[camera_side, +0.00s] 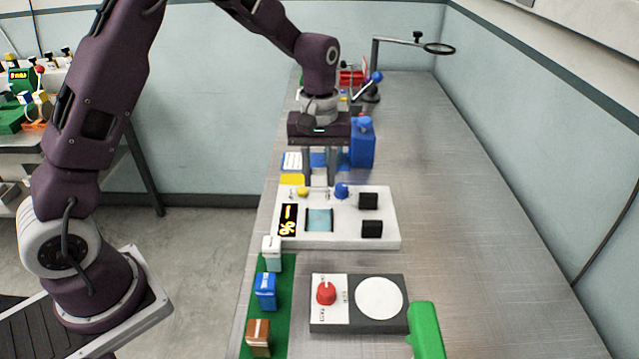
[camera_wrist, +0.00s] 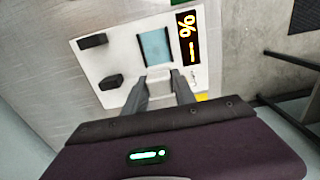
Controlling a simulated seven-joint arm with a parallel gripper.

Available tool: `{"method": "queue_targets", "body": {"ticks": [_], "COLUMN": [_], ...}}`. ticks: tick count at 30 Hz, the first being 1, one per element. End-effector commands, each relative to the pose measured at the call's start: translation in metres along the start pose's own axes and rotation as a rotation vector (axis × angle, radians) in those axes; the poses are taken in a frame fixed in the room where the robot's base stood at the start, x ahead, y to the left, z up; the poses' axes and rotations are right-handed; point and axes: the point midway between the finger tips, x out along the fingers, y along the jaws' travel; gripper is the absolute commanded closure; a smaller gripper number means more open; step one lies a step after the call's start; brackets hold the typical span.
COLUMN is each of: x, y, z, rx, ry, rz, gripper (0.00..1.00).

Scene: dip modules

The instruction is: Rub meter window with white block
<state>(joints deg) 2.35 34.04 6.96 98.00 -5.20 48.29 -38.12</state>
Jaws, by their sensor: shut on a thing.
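The meter is a white panel (camera_side: 340,241) with an orange-digit display (camera_side: 288,220) and a pale teal window (camera_side: 319,220). In the wrist view the window (camera_wrist: 156,46) lies just beyond my fingertips. My gripper (camera_side: 320,181) points down at the panel's far edge. In the wrist view my gripper (camera_wrist: 160,82) is shut on a small pale block (camera_wrist: 160,75), which I take to be the white block. The block appears near the window's edge; whether it touches the panel cannot be told. In the side view the block is hard to make out.
Blue and yellow knobs (camera_side: 342,190) and two black blocks (camera_side: 371,229) stand on the panel. A green strip (camera_side: 286,300) holds pale, blue and brown blocks. A red-dial box (camera_side: 345,322) and green object (camera_side: 425,330) are nearer. A blue bottle (camera_side: 362,146) stands behind. The right tabletop is clear.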

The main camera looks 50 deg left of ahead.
Motion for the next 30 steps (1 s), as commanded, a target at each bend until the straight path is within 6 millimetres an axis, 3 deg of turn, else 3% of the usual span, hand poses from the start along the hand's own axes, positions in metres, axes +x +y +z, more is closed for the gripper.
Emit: {"method": "queue_targets", "body": {"ticks": [9, 30], "x": [-0.024, -0.023], "y": [0.0, 0.0], "z": [0.0, 0.001], "rx": [0.0, 0.001], "ry": [0.001, 0.0], "rz": [0.001, 0.0], "gripper": [1.0, 1.0]}}
